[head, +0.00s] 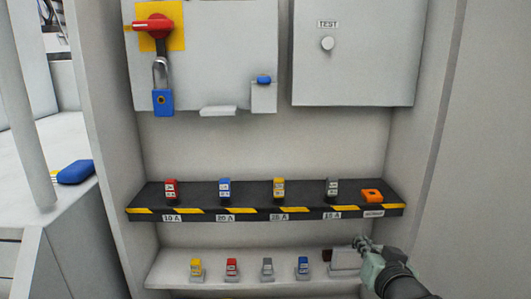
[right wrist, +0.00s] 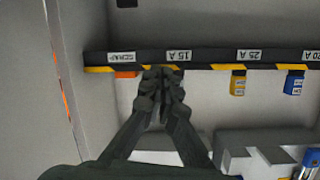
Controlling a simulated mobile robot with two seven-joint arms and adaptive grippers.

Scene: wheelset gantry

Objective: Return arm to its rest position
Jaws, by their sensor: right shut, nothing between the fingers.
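My right gripper (head: 364,243) comes in from the lower right in the head view, in front of the right end of the lower shelf (head: 225,283). Its fingers are shut with nothing between them. In the right wrist view, the closed fingertips (right wrist: 162,76) overlap the striped edge of the black shelf (right wrist: 200,55), near the 15 A label. Whether they touch the shelf cannot be told. My left gripper is not in view.
The black shelf (head: 300,210) holds red, blue, yellow and grey fuses and an orange block (head: 372,196). Several small fuses stand on the lower shelf. Above hang a blue padlock (head: 162,101) on a red switch and a TEST panel (head: 360,70). A cabinet wall (head: 440,150) bounds the right.

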